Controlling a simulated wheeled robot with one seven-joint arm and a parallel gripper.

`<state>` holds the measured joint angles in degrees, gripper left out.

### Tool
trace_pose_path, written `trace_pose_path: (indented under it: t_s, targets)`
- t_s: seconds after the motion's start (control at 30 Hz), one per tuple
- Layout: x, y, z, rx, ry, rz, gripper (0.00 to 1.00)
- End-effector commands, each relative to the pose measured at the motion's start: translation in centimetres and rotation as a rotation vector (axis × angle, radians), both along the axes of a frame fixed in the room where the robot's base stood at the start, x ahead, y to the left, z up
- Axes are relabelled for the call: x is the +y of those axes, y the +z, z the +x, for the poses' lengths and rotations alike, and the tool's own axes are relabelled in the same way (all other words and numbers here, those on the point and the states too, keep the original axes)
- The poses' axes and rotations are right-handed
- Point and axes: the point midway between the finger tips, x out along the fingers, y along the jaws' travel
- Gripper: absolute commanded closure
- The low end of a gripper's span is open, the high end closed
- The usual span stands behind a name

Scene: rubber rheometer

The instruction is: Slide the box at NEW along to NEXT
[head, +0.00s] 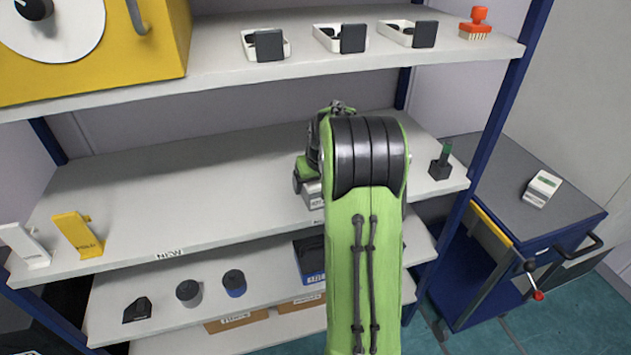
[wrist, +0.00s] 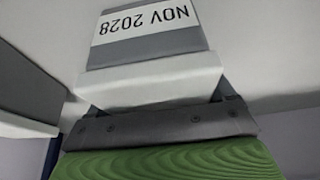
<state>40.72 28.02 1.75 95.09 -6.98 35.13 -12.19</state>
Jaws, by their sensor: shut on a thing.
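The NEW label (head: 170,254) is on the front edge of the middle shelf, and the shelf above it is bare. The box (head: 314,196) is a small pale block at the shelf's right part, mostly hidden by my arm. In the wrist view the box (wrist: 150,36) shows a white label reading NOV 2028 on a grey face. My gripper (head: 304,178) is at the box, largely hidden behind my arm. Its green ridged pad shows in the wrist view, and it is shut on the box. A label on the edge beneath the box is mostly covered, so I cannot read it.
A white stand (head: 25,246) and a yellow stand (head: 78,236) are at the shelf's left end. A black holder with a green handle (head: 440,164) stands at its right end. White trays (head: 265,43) are on the upper shelf. A blue cart (head: 540,225) is at right.

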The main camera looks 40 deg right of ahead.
Motion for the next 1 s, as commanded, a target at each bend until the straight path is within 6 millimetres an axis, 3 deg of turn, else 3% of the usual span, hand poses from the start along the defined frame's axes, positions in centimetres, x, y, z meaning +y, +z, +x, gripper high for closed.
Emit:
trace_pose_path:
  t_s: [0.07, 0.1, 0.2, 0.43, 0.53, 1.0]
  targets:
    - [0.0, 0.1, 0.0, -0.002, 0.001, -0.001, 0.70]
    - [0.0, 0.1, 0.0, -0.002, 0.001, -0.001, 0.13]
    - [0.0, 0.1, 0.0, -0.001, 0.001, -0.001, 0.00]
    - [0.0, 0.2, 0.0, -0.001, 0.000, 0.000, 0.00]
    - [0.1, 1.3, -0.4, -0.002, 0.000, -0.002, 0.00]
    - [1.7, 11.9, -4.4, -0.004, -0.002, -0.003, 0.00]
